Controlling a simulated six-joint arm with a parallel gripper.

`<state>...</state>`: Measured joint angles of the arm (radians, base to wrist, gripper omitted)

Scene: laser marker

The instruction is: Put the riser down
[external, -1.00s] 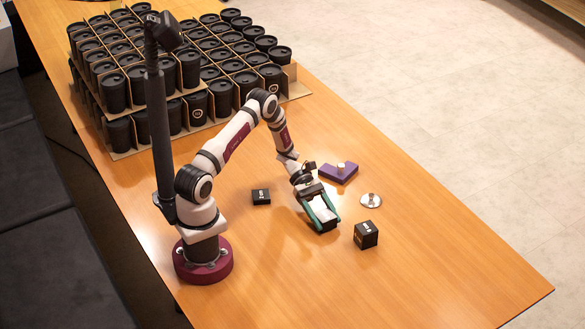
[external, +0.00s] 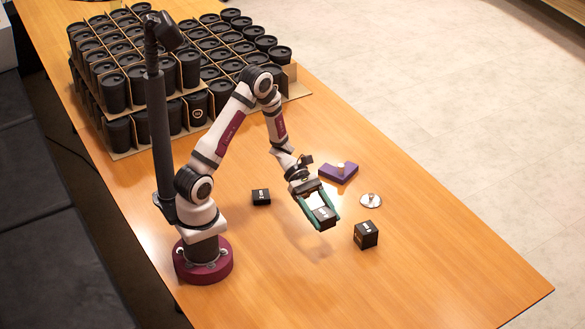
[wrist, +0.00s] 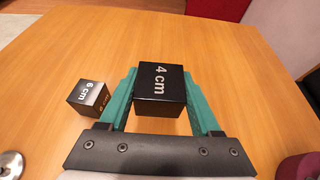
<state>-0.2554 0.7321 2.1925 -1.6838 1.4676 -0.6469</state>
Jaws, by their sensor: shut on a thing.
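The riser, a black block marked "4 cm" (wrist: 160,88), sits between the green fingers of my gripper (wrist: 162,95) in the wrist view. In the external view the same block (external: 323,217) hangs between the fingertips of my gripper (external: 322,214). The fingers are shut on it from both sides. A soft shadow on the wooden table (external: 430,270) lies below and apart from it, so it is held above the surface.
A black "6 cm" block (external: 366,235) stands close to the right; it shows at left in the wrist view (wrist: 89,97). A flat black block (external: 261,197), purple block (external: 338,174) and silver disc (external: 370,201) lie nearby. Cups in cardboard (external: 200,75) fill the back.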

